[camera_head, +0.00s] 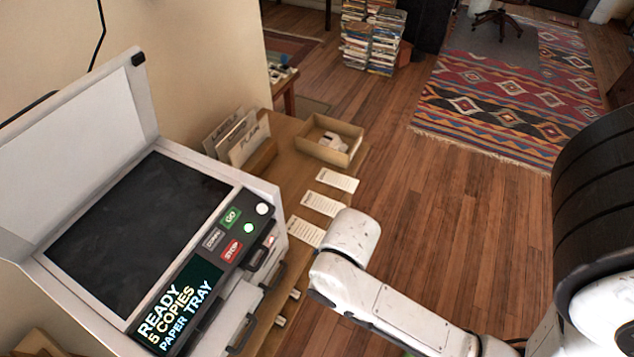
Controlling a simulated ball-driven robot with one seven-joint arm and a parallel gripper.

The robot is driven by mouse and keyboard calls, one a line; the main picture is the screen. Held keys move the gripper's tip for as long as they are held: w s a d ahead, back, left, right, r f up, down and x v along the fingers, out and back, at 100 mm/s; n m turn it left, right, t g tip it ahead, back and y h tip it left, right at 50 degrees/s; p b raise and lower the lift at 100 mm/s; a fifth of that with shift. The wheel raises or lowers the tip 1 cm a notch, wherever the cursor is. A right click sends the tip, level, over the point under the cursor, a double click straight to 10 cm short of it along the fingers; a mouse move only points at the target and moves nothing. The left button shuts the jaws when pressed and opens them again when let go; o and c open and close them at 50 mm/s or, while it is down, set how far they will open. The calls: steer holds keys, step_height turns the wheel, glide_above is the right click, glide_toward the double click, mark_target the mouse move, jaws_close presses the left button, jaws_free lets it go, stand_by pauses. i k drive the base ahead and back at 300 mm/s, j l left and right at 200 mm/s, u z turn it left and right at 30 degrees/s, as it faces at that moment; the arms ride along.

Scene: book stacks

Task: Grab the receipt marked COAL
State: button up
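Three white paper slips lie in a row on the wooden table, right of the copier. The far slip (337,180) and the middle slip (322,204) lie apart from each other. The near slip (305,232) lies closest to my arm. Each has dark print along one edge, too small to read, so I cannot tell which is marked COAL. My white arm reaches in from the lower right, and its bend is beside the near slip in the picture. My gripper does not show.
A copier (178,160) with its lid raised stands left; its screen (180,305) reads "READY 5 COPIES PAPER TRAY". Behind the slips are a wooden tray (352,131) with a white object and a holder with upright cards (246,146). Wooden floor (440,215) is clear right of the table.

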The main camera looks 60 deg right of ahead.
mark_target(343, 182)
steer(key=i+z, duration=0.15)
steer(key=z, duration=0.25)
steer(key=i+z, duration=0.15)
steer(key=z, duration=0.3)
steer(key=i+z, duration=0.1)
steer(key=z, duration=0.3)
